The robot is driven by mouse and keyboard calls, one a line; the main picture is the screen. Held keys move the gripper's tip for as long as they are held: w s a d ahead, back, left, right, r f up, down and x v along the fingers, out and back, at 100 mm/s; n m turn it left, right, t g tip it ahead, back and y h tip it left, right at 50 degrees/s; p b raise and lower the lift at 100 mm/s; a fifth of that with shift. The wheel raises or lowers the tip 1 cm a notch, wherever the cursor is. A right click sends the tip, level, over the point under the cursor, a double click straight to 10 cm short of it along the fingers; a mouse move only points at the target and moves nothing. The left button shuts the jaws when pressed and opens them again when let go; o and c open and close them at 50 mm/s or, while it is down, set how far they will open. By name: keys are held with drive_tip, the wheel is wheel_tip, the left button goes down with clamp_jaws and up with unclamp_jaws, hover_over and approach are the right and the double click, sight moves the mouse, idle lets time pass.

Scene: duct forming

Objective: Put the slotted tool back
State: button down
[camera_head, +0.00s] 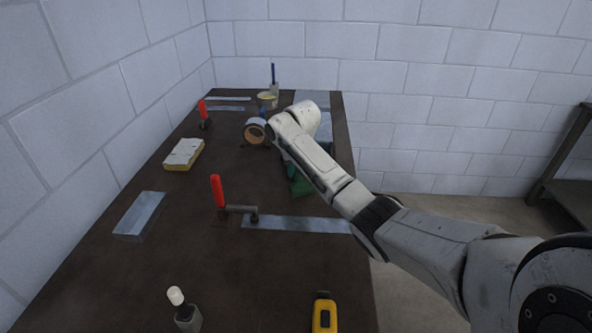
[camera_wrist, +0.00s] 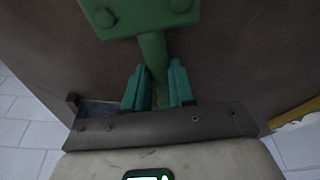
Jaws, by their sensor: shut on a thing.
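The slotted tool (camera_wrist: 130,18) is dark green, with a broad head with round bosses and a narrow handle. In the wrist view its handle stands between the two teal fingers of my gripper (camera_wrist: 157,72), which are shut on it. The head lies beyond the fingertips, partly cut off by the top edge, so any slot is not clear. In the head view a dark green part (camera_head: 299,183) shows below my arm near the table's right side. My arm hides most of the gripper there. I cannot tell how high the tool is above the table.
The dark table (camera_head: 240,285) holds two red-handled clamps (camera_head: 217,190) (camera_head: 203,113), a metal strip (camera_head: 290,223), a grey metal block (camera_head: 140,214), a yellow-and-white block (camera_head: 183,153), a tape roll (camera_head: 255,131), a cup (camera_head: 266,100), a white-capped bottle (camera_head: 184,310) and a yellow tape measure (camera_head: 324,316).

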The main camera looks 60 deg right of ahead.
sight(300, 177)
drive_tip(key=shift+f, duration=0.2)
drive_tip(key=c, duration=0.9)
unclamp_jaws()
drive_tip(key=shift+f, duration=0.1)
drive_tip(key=shift+c, duration=0.2)
drive_tip(key=v, duration=1.2)
drive_tip(key=shift+d, duration=0.1)
